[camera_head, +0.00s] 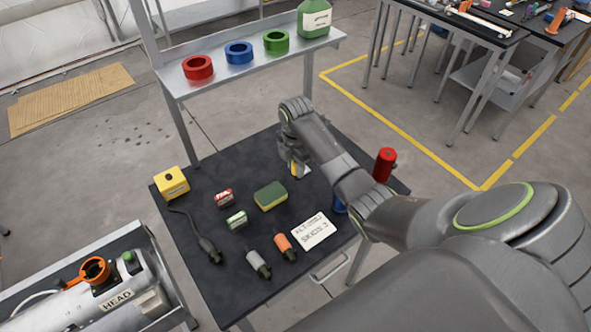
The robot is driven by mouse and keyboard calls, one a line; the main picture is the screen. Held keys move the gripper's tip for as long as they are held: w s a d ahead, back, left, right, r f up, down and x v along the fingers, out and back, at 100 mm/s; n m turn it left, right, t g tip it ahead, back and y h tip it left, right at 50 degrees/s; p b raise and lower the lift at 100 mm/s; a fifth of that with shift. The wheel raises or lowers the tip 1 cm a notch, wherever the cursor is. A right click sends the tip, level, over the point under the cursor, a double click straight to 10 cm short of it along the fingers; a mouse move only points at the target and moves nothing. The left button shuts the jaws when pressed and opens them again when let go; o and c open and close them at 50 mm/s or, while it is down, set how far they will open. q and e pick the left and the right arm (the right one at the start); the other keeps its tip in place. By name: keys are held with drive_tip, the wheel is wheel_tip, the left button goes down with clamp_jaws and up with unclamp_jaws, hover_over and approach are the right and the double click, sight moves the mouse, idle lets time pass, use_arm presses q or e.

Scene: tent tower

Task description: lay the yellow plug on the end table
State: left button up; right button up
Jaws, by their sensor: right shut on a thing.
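My right gripper (295,170) is over the far part of the dark-topped table (208,286), pointing down. It is shut on the yellow plug (294,171), of which only a small yellow part shows between the fingers. The rest of the plug is hidden, and I cannot tell whether it touches the tabletop. No label shows which table is the end table. My left gripper is not in view.
On the table are a yellow box (172,182) with a cable, a sponge (270,196), grey (258,263) and orange (285,246) plugs, a white card (314,231) and a red cylinder (384,164). A shelf (190,90) stands behind. Bare tabletop lies at the far left-middle.

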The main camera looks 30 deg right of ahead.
drive_tip(key=shift+f, duration=1.2)
drive_tip(key=shift+f, duration=0.1)
drive_tip(key=o, duration=0.9)
drive_tip(key=shift+o, duration=0.2)
wheel_tip(320, 180, up, 8)
drive_tip(key=shift+w+f+b, duration=0.1)
drive_tip(key=shift+b, duration=0.8)
wheel_tip(320, 180, up, 2)
drive_tip(key=shift+r+p, duration=0.2)
drive_tip(key=shift+p, duration=0.85)
drive_tip(key=shift+a+r+p, duration=0.1)
drive_tip(key=shift+r+p, duration=0.9)
drive_tip(key=shift+r, duration=0.05)
